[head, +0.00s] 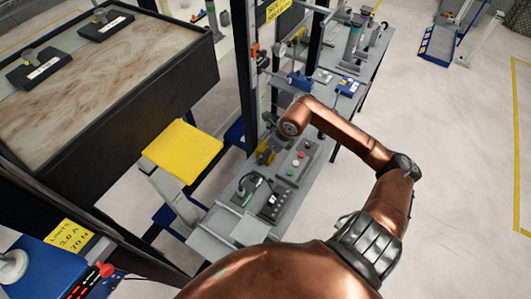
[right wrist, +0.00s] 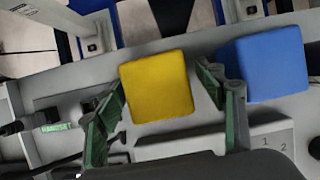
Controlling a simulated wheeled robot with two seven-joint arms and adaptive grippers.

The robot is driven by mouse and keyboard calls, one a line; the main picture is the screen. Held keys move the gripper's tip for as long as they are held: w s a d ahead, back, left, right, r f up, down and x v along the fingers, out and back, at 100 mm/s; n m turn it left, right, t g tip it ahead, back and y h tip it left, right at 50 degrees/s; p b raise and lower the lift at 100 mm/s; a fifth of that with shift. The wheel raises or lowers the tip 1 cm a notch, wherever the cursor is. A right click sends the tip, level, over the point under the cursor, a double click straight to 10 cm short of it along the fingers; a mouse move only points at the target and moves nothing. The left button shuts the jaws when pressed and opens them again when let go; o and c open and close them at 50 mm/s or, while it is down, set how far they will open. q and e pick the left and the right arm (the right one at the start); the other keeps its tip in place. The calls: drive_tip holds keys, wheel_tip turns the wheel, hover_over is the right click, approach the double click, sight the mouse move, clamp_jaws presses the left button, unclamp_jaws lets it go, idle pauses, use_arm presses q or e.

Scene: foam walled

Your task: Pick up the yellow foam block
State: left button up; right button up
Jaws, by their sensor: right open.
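In the right wrist view the yellow foam block (right wrist: 157,88) is a cube with rounded edges, sitting on a grey surface. My right gripper (right wrist: 162,80) is open, with one green-padded finger to the left of the block and one to its right. Gaps show beside the block, and it does not look clamped. In the head view a small yellow patch (head: 265,154), probably the block, shows on the grey bench below my copper wrist. The right fingers are hard to make out there. My left gripper is not in view.
A blue block (right wrist: 268,62) sits close to the right finger in the wrist view. In the head view the narrow grey bench (head: 215,226) carries a button panel (head: 298,160) and a black device (head: 274,203). A dark post (head: 243,75) and yellow panel (head: 184,150) stand nearby.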

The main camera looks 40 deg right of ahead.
drive_tip(key=shift+c, duration=0.7)
drive_tip(key=c, duration=1.1)
drive_tip(key=shift+r, duration=0.2)
